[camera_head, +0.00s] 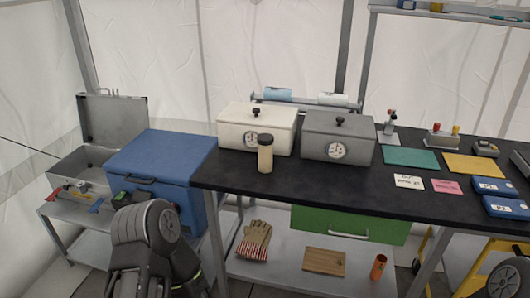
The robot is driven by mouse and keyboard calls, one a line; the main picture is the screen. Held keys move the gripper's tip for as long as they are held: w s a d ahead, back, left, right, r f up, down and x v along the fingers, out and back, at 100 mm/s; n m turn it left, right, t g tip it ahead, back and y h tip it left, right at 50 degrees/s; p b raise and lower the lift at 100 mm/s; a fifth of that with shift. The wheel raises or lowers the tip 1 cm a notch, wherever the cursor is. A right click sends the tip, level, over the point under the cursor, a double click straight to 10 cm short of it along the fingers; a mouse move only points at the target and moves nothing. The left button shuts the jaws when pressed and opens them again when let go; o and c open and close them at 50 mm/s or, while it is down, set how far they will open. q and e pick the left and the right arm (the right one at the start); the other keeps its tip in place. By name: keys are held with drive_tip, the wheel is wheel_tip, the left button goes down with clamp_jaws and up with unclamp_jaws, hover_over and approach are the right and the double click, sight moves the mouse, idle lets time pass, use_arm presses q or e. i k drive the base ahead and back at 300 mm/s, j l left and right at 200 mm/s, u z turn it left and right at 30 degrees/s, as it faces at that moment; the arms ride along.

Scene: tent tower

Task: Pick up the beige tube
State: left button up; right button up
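The beige tube (265,156) stands upright on the black table top (330,184), near its left front part. It has a dark cap and stands in front of the white box with a dial. Part of my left arm shows at the lower left, in front of the blue case, apart from the tube. I can make out no fingertips of either gripper.
A white box (238,131) and a grey box (319,149), both with dials, stand behind the tube. A blue case (165,155) stands left of the table. Green mat (411,158) and yellow mat (474,166) lie at right. The table front beside the tube is clear.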

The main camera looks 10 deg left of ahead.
sight(265, 153)
drive_tip(key=j+z, duration=0.2)
drive_tip(key=z, duration=0.75)
drive_tip(key=j+z, duration=0.3)
drive_tip(key=j, duration=0.25)
drive_tip(key=k+j+z, duration=0.1)
drive_tip(key=j+z, duration=0.2)
drive_tip(key=j, duration=0.2)
drive_tip(key=k+j+z, duration=0.15)
drive_tip(key=j+z, duration=0.15)
drive_tip(key=j, duration=0.2)
drive_tip(key=k+j, duration=0.1)
drive_tip(key=j, duration=0.2)
drive_tip(key=k+j, duration=0.1)
drive_tip(key=j, duration=0.25)
